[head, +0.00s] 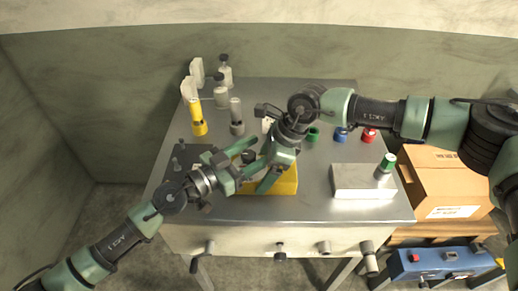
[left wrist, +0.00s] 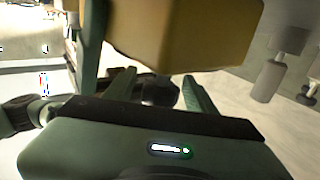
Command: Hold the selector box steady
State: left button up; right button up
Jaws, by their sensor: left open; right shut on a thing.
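The yellow selector box (head: 285,183) sits on the metal table near its front middle, partly hidden by my grippers. It shows large at the top of the left wrist view (left wrist: 185,35). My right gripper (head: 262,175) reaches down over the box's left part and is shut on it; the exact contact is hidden. One green finger stands beside the box in the left wrist view. My left gripper (head: 240,162) is open at the box's left side, close to the right gripper. A dark rounded part (left wrist: 160,90) shows between its fingers (left wrist: 157,88); I cannot tell what it belongs to.
A yellow cylinder (head: 197,118), a grey cylinder (head: 237,117) and pale bottles (head: 221,97) stand at the back left. Green, blue (head: 341,134) and red (head: 369,135) pieces stand behind. A pale block (head: 362,182) lies right. A cardboard carton (head: 443,185) stands beyond the table.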

pick_arm(q)
jog(key=shift+w+d, duration=0.25)
jog(key=shift+d, duration=0.05)
grip_shut()
jog(key=shift+s+d+r, duration=0.25)
jog(key=shift+d+r, duration=0.35)
jog(key=shift+d, duration=0.1)
jog(key=shift+d+r+t, duration=0.1)
jog(key=shift+r+t, duration=0.05)
jog(key=shift+t, duration=0.25)
jog(key=shift+w+a+f+n+t+y, duration=0.25)
jog(key=shift+a+n+t+y, duration=0.25)
jog(key=shift+n+y, duration=0.3)
jog(key=shift+w+a+f+n+t+y, duration=0.1)
jog(key=shift+a+f+n+t+y, duration=0.3)
jog(key=shift+n+t+y, duration=0.3)
jog(key=shift+a+f, duration=0.2)
